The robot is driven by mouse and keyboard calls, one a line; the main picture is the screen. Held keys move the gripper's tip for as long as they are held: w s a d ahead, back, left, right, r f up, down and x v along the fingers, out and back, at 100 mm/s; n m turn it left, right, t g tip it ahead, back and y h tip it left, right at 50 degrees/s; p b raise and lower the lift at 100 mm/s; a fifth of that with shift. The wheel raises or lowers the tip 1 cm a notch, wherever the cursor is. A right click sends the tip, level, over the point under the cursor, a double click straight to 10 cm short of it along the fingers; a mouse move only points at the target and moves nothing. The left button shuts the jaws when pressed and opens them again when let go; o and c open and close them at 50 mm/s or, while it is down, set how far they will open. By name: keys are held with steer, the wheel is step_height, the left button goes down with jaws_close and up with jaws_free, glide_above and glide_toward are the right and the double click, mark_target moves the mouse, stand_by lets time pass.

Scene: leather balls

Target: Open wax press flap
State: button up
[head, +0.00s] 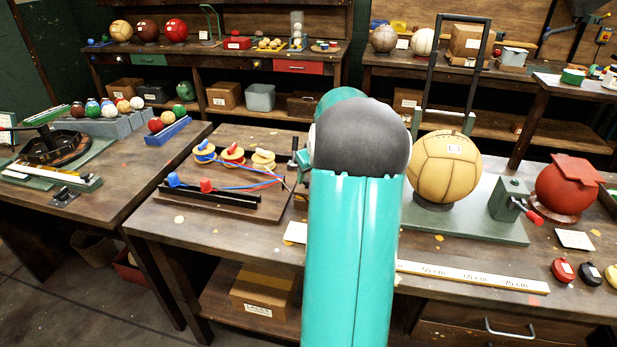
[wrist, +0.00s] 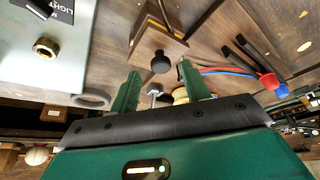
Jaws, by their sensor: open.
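My gripper (wrist: 160,75) is open in the wrist view, its two green fingers apart with nothing held between them. A brown wooden block (wrist: 151,40) with a round black knob (wrist: 161,62) lies just beyond the fingertips. The knob appears in line with the gap; I cannot tell whether either finger touches it. A small metal pin (wrist: 155,90) shows low between the fingers. No part is clearly marked as the wax press or its flap, so I cannot tell whether the wooden block belongs to it. In the head view my teal arm hides the gripper and the bench behind it.
A grey box (wrist: 55,70) with a brass fitting stands left of the fingers. Red and blue tubes (wrist: 268,80) lie to the right. In the head view, a tan ball (head: 444,168) on a green base and a ruler (head: 475,276) are right of my arm.

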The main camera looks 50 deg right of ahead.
steer(key=shift+x, duration=1)
jaws_close()
steer(key=shift+w, duration=0.1)
